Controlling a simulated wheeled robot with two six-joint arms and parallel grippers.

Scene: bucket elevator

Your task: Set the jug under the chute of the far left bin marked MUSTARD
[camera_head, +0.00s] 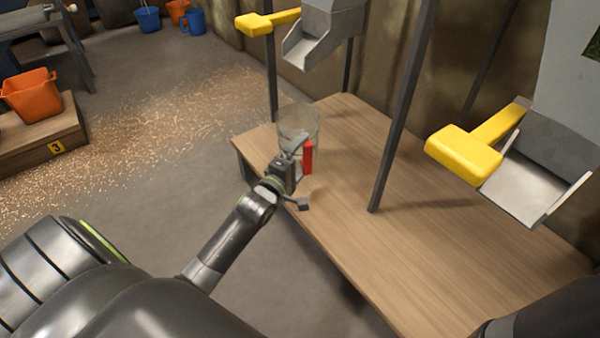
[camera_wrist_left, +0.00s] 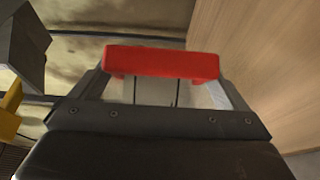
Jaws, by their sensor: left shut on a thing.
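The jug (camera_head: 299,121) is clear, with a red handle (camera_head: 308,157). It is upright at the left end of the wooden table, below the left chute (camera_head: 309,52). From this angle I cannot tell whether it touches the tabletop. My left gripper (camera_head: 299,158) is shut on the jug's handle, on the near side. In the left wrist view the red handle (camera_wrist_left: 161,62) lies across the gripper. The left chute is grey metal with a yellow lever (camera_head: 266,22). No MUSTARD label is readable. My right gripper is not in view.
The table (camera_head: 430,240) is bare to the right of the jug. A dark post (camera_head: 402,110) stands between the jug and a second chute (camera_head: 535,180) with a yellow lever (camera_head: 465,152). Orange and blue buckets stand at the left. Grain is scattered on the floor.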

